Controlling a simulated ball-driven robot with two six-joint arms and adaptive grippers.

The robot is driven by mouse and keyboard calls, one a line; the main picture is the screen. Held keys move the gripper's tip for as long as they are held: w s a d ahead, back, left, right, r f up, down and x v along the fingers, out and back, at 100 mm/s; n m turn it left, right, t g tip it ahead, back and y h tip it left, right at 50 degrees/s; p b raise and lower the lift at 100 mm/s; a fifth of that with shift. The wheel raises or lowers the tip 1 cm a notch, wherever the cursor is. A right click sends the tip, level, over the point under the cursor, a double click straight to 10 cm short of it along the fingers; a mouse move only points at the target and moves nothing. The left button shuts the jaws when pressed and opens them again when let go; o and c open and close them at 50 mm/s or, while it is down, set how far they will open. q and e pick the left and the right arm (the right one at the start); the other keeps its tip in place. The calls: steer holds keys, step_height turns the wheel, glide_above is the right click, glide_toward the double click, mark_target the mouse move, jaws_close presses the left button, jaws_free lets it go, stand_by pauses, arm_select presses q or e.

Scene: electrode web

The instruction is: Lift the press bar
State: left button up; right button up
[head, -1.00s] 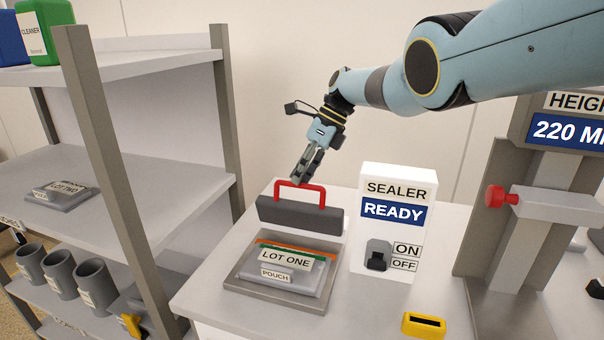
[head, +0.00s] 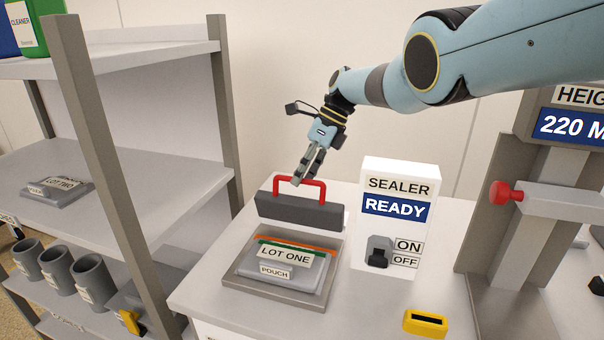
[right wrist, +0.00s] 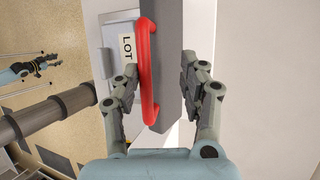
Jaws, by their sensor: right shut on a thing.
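The press bar is a dark grey block (head: 300,211) with a red loop handle (head: 313,183) on top, behind the lot-one pouch. My right gripper (head: 299,182) comes down from above and is shut on the red handle. In the right wrist view, the handle (right wrist: 147,70) and grey bar (right wrist: 168,60) lie between my two fingers (right wrist: 158,83); the exact contact is hard to see. The LOT ONE pouch (head: 284,256) lies on a grey base plate (head: 273,294) in front of the bar. In the right wrist view, my left gripper (right wrist: 38,66) is small at the left edge.
A white sealer box (head: 400,180) reading READY, with an ON/OFF switch (head: 378,252), stands right of the bar. A yellow item (head: 425,323) lies at the table front. A grey shelf (head: 130,170) stands left; a height stand (head: 520,230) stands right.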

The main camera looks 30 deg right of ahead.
steer(key=shift+w+d+r, duration=0.1)
steer(key=shift+w+r, duration=0.1)
stand_by(0.3)
steer(key=v, duration=1.1)
steer(key=shift+d+r, duration=0.2)
steer(key=shift+r, duration=0.1)
steer(key=shift+s+f, duration=0.1)
steer(key=shift+s, duration=0.05)
